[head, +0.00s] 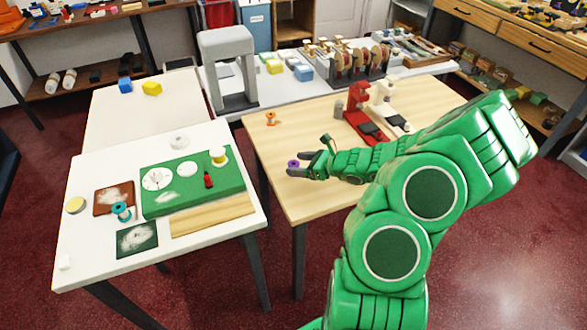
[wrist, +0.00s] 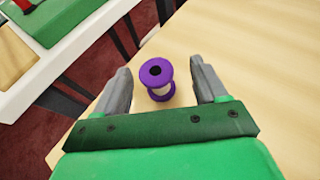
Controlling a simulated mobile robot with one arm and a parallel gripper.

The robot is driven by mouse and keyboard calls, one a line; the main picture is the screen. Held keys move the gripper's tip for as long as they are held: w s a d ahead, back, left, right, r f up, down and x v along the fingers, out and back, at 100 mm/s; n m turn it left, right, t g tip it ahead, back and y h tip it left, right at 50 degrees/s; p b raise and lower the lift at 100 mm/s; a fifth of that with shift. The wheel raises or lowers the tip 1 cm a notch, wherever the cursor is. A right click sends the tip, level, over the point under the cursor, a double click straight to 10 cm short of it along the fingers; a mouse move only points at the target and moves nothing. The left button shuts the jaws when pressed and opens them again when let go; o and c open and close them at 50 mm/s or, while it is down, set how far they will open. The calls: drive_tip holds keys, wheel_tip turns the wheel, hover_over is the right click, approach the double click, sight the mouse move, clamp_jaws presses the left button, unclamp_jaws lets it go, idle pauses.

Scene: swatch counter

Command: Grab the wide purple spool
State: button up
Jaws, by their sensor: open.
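The purple spool (wrist: 158,78) stands upright on the light wooden table (wrist: 250,50), near its left edge. It has wide flanges, a dark centre hole and a pale middle. In the head view the purple spool (head: 293,164) is small and partly hidden by my gripper. My gripper (wrist: 160,85) is open, with one grey finger on each side of the spool and a gap on both sides. It also shows in the head view, where my gripper (head: 300,164) reaches in from the right, low over the table.
An orange spool (head: 271,118) stands farther back on the wooden table. A red stand (head: 362,112) and a white stand (head: 384,105) are behind my arm. A white table (head: 90,255) with a green mat (head: 165,208) lies left, across a narrow gap.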

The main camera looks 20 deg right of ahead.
sight(294, 164)
drive_tip(key=shift+w+a+f, duration=0.2)
drive_tip(key=shift+w+a, duration=0.1)
drive_tip(key=shift+a, duration=0.15)
drive_tip(key=shift+w+a+f, duration=0.15)
drive_tip(key=shift+w+a, duration=0.1)
drive_tip(key=shift+a, duration=0.2)
drive_tip(key=shift+x, duration=1)
drive_tip(key=shift+d, duration=0.1)
drive_tip(key=c, duration=1)
drive_tip(key=shift+r, duration=0.1)
drive_tip(key=shift+c, duration=0.2)
